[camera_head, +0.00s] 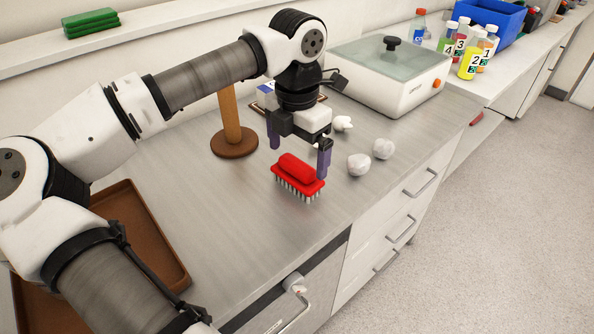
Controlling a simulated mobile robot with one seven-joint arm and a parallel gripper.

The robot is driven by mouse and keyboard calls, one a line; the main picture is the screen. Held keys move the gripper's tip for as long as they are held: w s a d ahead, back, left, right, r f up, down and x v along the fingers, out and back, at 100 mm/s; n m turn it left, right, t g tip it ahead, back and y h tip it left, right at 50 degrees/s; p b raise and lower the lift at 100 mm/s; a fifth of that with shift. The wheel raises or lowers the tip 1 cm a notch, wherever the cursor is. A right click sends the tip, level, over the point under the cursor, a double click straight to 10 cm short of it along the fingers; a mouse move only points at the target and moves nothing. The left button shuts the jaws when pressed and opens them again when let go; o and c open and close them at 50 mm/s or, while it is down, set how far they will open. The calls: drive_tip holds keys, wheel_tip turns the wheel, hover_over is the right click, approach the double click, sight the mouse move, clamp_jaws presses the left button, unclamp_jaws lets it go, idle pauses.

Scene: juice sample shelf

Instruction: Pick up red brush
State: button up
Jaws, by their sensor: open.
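The red brush (297,172) lies bristles down on the grey metal counter, near its front edge. It has a raised red grip on top and pale bristles below. My gripper (298,154) is open, pointing down just above the brush. Its two purple fingers are spread, one at the brush's far left and one by its right end. I cannot tell whether the right finger touches the brush. Nothing is held between the fingers.
A wooden post on a round base (234,142) stands left of the gripper. Crumpled white balls (359,164) lie to the right. A brown tray (150,245) lies at the left, partly behind my arm. A white lidded box (395,85) and numbered bottles (470,62) stand behind.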

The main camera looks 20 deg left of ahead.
drive_tip(key=shift+f, duration=0.9)
drive_tip(key=shift+c, duration=0.3)
drive_tip(key=c, duration=1)
